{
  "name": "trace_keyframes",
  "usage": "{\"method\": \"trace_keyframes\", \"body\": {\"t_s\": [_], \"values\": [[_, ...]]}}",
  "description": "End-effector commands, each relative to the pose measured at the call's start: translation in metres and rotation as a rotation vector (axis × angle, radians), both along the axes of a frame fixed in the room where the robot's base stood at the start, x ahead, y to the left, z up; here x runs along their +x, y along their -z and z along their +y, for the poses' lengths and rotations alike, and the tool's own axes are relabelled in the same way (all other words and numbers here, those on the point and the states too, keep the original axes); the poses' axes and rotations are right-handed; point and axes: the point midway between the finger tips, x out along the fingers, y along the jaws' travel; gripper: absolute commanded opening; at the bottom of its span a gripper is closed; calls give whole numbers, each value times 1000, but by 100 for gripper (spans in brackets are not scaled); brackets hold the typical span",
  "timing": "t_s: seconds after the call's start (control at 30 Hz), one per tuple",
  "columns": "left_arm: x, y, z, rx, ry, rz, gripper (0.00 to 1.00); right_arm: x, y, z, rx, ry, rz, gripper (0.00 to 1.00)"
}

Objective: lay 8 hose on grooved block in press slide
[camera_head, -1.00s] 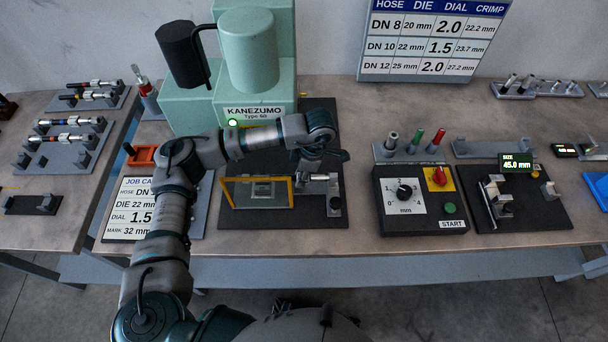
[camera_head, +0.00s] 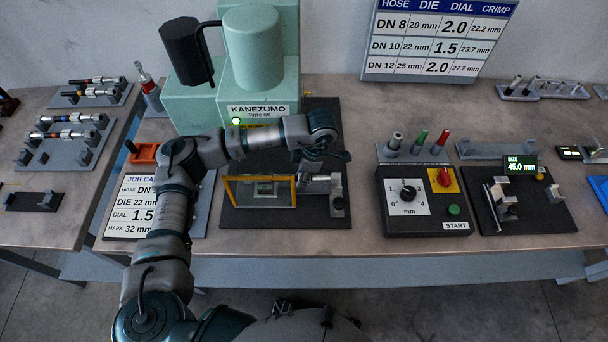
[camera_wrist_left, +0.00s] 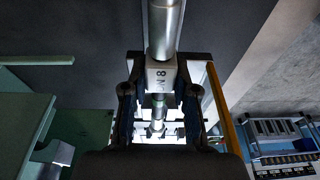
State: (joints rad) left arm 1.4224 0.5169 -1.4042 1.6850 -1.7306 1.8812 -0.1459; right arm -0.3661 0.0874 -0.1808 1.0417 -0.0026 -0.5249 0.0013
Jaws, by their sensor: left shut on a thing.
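My left gripper (camera_head: 314,168) is over the right part of the press base (camera_head: 285,218), beside the yellow-framed guard (camera_head: 230,204). In the left wrist view the left gripper (camera_wrist_left: 160,108) is shut on the 8 hose (camera_wrist_left: 160,78), a piece with a pale collar marked with an 8 and a silver rod end. In the head view a silver end of the hose (camera_head: 321,181) shows below the gripper, close to a grey block (camera_head: 337,202) at the right of the base. I cannot tell whether they touch. The grooves are not clear. My right gripper is out of view.
The green press (camera_head: 262,112) stands behind my arm. The control box (camera_head: 424,212) and the gauge with a green size display (camera_head: 520,165) stand to the right. A job card (camera_head: 128,205) lies at the left. Other hoses rest on a rack (camera_head: 70,150) on the left table.

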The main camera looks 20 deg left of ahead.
Motion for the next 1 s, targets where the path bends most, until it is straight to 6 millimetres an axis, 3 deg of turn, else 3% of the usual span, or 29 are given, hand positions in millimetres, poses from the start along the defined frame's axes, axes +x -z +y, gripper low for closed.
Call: {"method": "trace_keyframes", "body": {"t_s": [0.13,0.17,0.27,0.67,1.0], "values": [[0,2,-1,0,0,-1,0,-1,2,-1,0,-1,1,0],[0,2,-1,0,0,-1,35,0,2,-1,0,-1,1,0],[0,1,-2,1,0,-1,57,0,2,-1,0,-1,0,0],[1,-7,-3,1,0,-2,57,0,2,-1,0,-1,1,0],[8,-77,-19,2,2,-3,57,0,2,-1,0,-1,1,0]]}}
